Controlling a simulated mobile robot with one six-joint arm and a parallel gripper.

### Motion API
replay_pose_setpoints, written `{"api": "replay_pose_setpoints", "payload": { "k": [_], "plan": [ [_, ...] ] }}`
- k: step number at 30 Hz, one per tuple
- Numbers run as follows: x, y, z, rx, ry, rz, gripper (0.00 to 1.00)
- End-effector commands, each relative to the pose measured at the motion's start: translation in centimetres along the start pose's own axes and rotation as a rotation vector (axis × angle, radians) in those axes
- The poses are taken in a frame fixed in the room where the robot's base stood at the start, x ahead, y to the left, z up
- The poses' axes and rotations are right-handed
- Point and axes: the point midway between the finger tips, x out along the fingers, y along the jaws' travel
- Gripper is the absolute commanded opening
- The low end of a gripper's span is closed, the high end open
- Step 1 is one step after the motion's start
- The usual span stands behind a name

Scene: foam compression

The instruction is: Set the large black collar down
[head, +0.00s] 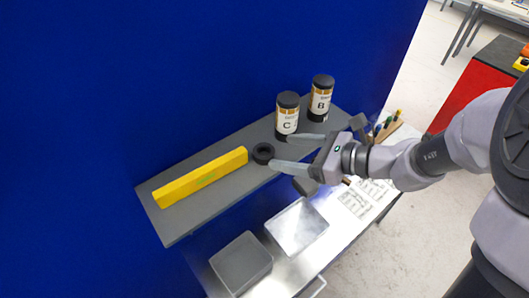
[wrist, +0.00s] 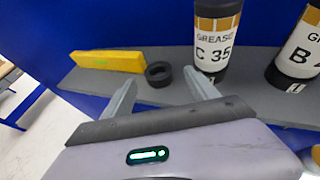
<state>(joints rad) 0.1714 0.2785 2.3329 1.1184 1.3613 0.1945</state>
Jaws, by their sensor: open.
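The large black collar (head: 263,153) is a thick black ring lying flat on a grey shelf (head: 223,180), between a yellow bar and the canister marked C. In the wrist view the collar (wrist: 159,74) shows beyond the gap between my fingers, nearer the left finger. My gripper (head: 281,153) is open, with one finger towards the collar and the other towards canister C. In the wrist view my gripper's two fingers (wrist: 160,90) stand wide apart with nothing held between them. The collar appears to rest on the shelf, clear of the fingers.
A yellow bar (head: 201,178) lies left of the collar. Canister C (head: 287,116) and canister B (head: 320,98) stand upright to the right. A blue wall (head: 120,80) rises behind. Below is a bench with a dark grey block (head: 241,262) and a pale tray (head: 296,227).

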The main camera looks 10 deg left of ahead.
Motion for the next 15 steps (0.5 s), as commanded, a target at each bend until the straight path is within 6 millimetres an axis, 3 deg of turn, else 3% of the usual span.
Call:
{"api": "replay_pose_setpoints", "payload": {
  "k": [9,15],
  "plan": [
    [5.2,0.5,-0.4,-0.002,0.002,0.003,0.68],
    [5.7,0.4,-0.3,-0.001,0.001,0.000,0.68]
  ]
}}
